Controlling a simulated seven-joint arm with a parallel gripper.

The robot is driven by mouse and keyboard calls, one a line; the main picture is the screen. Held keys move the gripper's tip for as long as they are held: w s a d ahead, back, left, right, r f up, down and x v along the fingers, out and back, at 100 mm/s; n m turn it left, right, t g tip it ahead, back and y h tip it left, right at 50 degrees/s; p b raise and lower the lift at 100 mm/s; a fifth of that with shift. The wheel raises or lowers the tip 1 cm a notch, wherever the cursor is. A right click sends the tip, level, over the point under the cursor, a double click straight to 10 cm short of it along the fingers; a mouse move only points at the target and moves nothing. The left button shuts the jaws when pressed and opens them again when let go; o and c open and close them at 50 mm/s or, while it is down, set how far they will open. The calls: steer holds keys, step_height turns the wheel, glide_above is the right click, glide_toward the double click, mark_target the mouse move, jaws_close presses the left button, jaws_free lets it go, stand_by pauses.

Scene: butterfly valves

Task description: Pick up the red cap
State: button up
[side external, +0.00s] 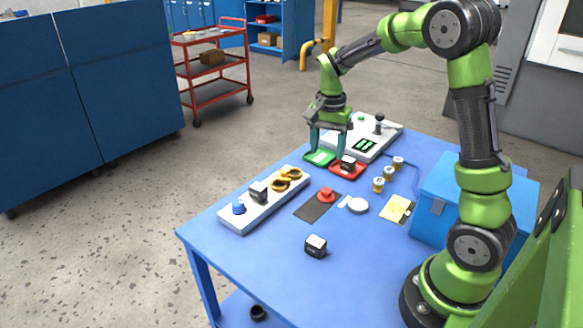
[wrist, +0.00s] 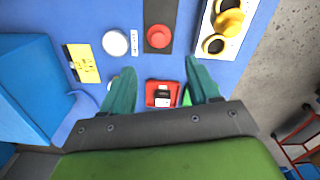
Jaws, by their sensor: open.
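The red cap (side external: 326,195) is a round knob-like piece on a dark grey mat (side external: 311,210) near the middle of the table. In the wrist view the red cap (wrist: 158,36) lies on the dark strip at the top centre, beyond my fingertips. My gripper (side external: 328,152) is open, pointing down over the green and red trays, apart from the cap. In the wrist view its teal fingers (wrist: 160,68) are spread with nothing held between them.
A white board with yellow valves (side external: 265,202) lies left of the mat. A white disc (side external: 358,206), yellow card (side external: 397,209), small cylinders (side external: 378,184) and blue box (side external: 470,215) lie right.

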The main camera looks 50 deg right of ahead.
glide_above(326, 191)
steer(key=f, duration=0.8)
steer(key=shift+w+a, duration=0.15)
steer(key=shift+w, duration=0.05)
steer(key=f, duration=0.5)
steer(key=shift+s+d, duration=0.15)
steer(key=shift+d, duration=0.05)
steer(key=c, duration=1.1)
